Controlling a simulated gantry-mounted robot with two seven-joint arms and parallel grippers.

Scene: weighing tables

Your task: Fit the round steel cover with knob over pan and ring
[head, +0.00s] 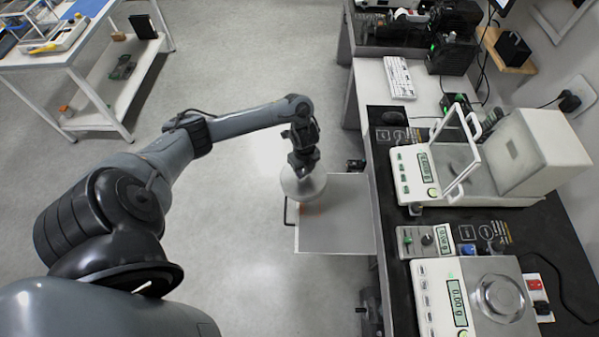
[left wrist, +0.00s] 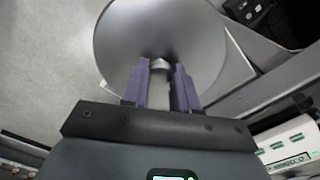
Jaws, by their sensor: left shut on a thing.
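The round steel cover (head: 303,186) hangs from my left gripper (head: 303,163), out in front of the bench. In the left wrist view the cover (left wrist: 160,30) fills the top middle. The purple fingers of my left gripper (left wrist: 161,80) are shut on its knob (left wrist: 160,66). The round steel pan and ring (head: 498,298) sit on the white balance (head: 437,298) at the lower right, well apart from the cover. In the head view I cannot clearly tell pan from ring. My right gripper is in neither view.
A grey pulled-out surface (head: 345,225) with a handle lies beneath the cover. A second balance (head: 410,175) with a tilted clear panel and a white housing (head: 540,150) stands farther back on the black bench top. A small control box (head: 425,240) sits between the balances.

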